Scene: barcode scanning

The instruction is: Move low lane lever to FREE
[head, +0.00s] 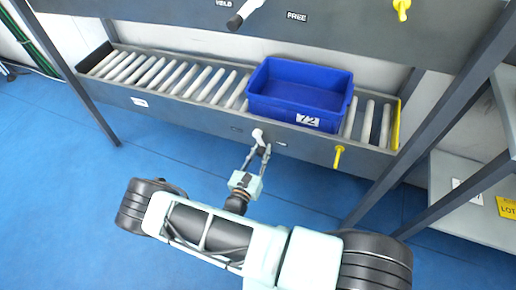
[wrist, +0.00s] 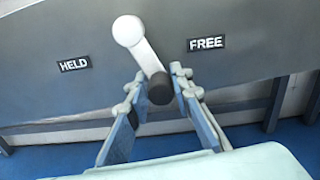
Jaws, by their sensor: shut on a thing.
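The low lane lever (wrist: 147,52) has a white round pivot, a white arm and a black grip end. In the wrist view it hangs down from the pivot, tilted to the right. My gripper (wrist: 159,84) has its fingers on both sides of the black grip and is shut on it. The HELD label (wrist: 75,64) is left of the lever and the FREE label (wrist: 206,43) is right of it. In the head view the lever's white pivot (head: 257,134) shows on the low lane's front panel, with my gripper (head: 262,151) just below. The black grip is hard to make out there.
A blue crate (head: 262,101) marked 72 sits on the low roller lane, behind the lever. A yellow handle (head: 338,156) hangs on the same panel to the right. The upper lane has its own lever (head: 244,14). Grey rack posts (head: 90,105) stand at both sides.

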